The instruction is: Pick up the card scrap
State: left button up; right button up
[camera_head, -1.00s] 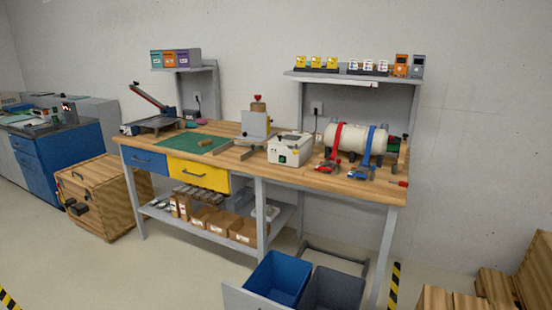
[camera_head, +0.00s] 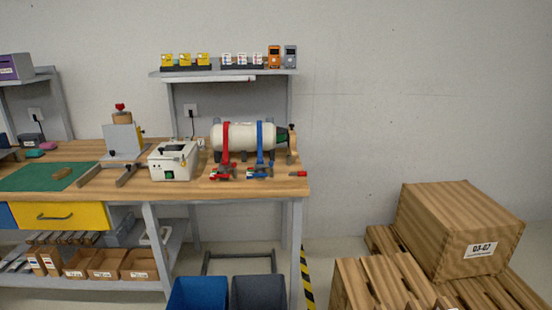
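A small tan-brown piece (camera_head: 62,173) lies on the green mat (camera_head: 30,181) at the left of the workbench (camera_head: 216,190). It is too small to tell whether it is the card scrap. I can make out no other piece that is clearly a card scrap. Neither of my grippers is in view.
A blue bin (camera_head: 198,294) and a grey bin (camera_head: 258,292) stand below the bench front. Pallets (camera_head: 375,285) with a wooden crate (camera_head: 455,225) stand at the right. A white box device (camera_head: 173,165) and a strapped cylinder (camera_head: 243,137) are on the bench.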

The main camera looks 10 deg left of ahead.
aim_at(63, 174)
jog(key=j+z, duration=0.15)
jog(key=j, duration=0.6)
jog(key=j+z, duration=0.15)
jog(key=j, duration=0.6)
jog(key=j+z, duration=0.15)
jog(key=j, duration=0.6)
jog(key=k+j+z, duration=0.1)
jog(key=j, duration=0.65)
